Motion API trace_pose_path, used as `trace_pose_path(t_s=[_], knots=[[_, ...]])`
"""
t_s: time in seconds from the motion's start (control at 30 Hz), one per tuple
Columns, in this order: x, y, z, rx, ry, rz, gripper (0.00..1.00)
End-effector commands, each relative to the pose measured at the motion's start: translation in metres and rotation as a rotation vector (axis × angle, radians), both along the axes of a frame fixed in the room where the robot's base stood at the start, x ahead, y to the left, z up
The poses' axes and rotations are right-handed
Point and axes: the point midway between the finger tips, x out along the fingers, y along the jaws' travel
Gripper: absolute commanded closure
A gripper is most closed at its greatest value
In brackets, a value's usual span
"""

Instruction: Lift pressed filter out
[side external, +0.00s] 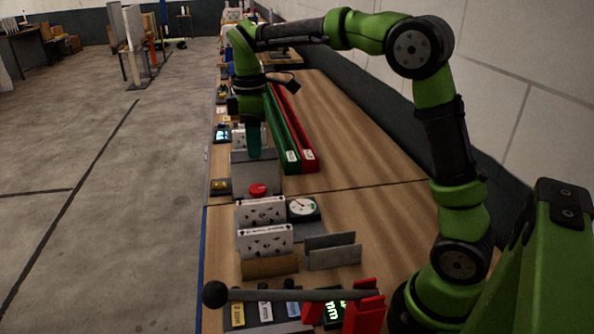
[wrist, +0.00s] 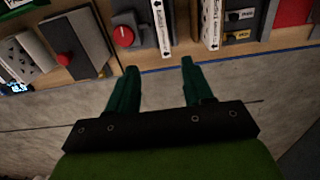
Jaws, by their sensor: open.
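My gripper (side external: 254,150) hangs over the grey box with a red button (side external: 257,178) in the side view. In the wrist view my gripper (wrist: 159,68) has its two dark green fingers apart, with nothing held between them. White filter panels with dark marks (side external: 262,211) stand upright in front of that box; a nearer one (side external: 265,241) stands in a brown cardboard box (side external: 269,265). The wrist view shows upright white panels with printed arrows (wrist: 163,25) (wrist: 212,24) beyond the fingertips. I cannot tell which filter is the pressed one.
A dial gauge (side external: 303,207) and a grey slotted holder (side external: 332,253) stand right of the filters. A lever with a black ball (side external: 215,295) crosses the front beside red blocks (side external: 365,312). Green (side external: 282,135) and red (side external: 299,135) trays lie behind. Bare wood is at the right.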

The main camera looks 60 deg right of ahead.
Motion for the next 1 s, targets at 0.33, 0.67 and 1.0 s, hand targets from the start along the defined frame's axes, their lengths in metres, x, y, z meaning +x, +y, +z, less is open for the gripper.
trace_pose_path(t_s=[0.33, 0.67, 1.0], knots=[[-0.002, 0.000, -0.068, 0.001, 0.005, 0.009, 0.49], [-0.001, 0.000, -0.113, 0.001, 0.001, 0.007, 0.49], [-0.009, 0.000, -0.154, 0.001, 0.002, 0.008, 0.49]])
